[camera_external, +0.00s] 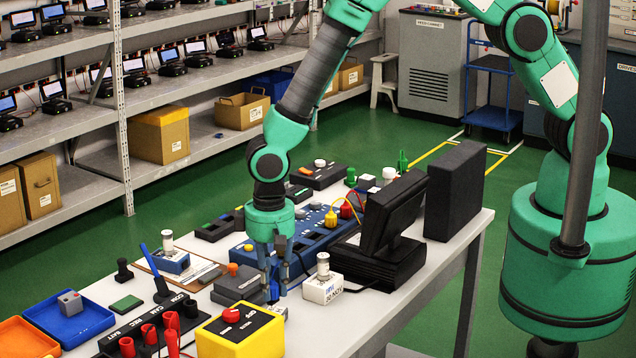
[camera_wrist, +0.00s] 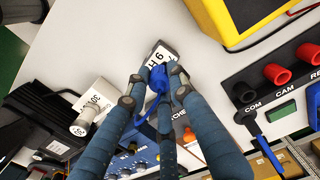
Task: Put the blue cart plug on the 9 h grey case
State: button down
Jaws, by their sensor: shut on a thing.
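My gripper (camera_external: 274,277) points down over the table and is shut on the blue cart plug (camera_external: 273,291). In the wrist view the plug (camera_wrist: 155,79) sits between the blue fingers (camera_wrist: 157,88). The small grey case (camera_wrist: 163,53) shows just beyond the plug, with a white label reading 9 H upside down. In the external view the case (camera_external: 279,309) is largely hidden behind the gripper and the yellow box. The plug overlaps the near end of the case in the wrist view. I cannot tell whether they touch.
A white sensor box (camera_external: 323,289) with a round top stands close to the right. A yellow box (camera_external: 240,331) with a red knob is in front. A dark grey case (camera_external: 239,287) lies left, and the blue panel (camera_external: 310,239) and black monitor (camera_external: 385,230) are behind.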

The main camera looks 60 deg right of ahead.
aim_at(272, 280)
jog(key=shift+f, duration=1.1)
jog(key=shift+f, duration=0.1)
jog(key=c, duration=1.5)
grip_release()
jog(key=shift+r, duration=6.15)
